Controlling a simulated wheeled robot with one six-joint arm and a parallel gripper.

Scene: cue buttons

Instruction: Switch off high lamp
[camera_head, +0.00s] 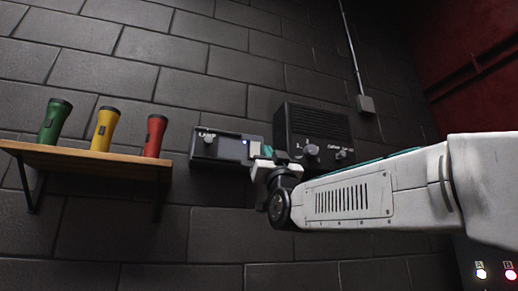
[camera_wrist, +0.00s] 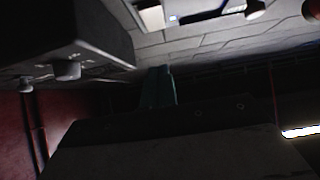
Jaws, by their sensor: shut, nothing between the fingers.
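A dark wall panel marked LAMP (camera_head: 228,150) hangs mid-wall in the head view, with a light-coloured knob (camera_head: 209,138) at its left and a small blue light near its right end. My gripper (camera_head: 262,152) is shut and empty, in front of the panel's right end; I cannot tell whether it touches. It hides part of that end. In the wrist view a teal part of my gripper (camera_wrist: 158,86) shows in the middle, and a small blue light (camera_wrist: 173,18) shows at the top. I cannot make out which lamp the panel serves.
A black box with knobs (camera_head: 305,120) is on the wall just right of the panel, close to my gripper; it also shows in the wrist view (camera_wrist: 75,35). A wooden shelf (camera_head: 90,167) at left holds green, yellow and red flashlights. Lit A and B buttons (camera_head: 481,273) sit at lower right.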

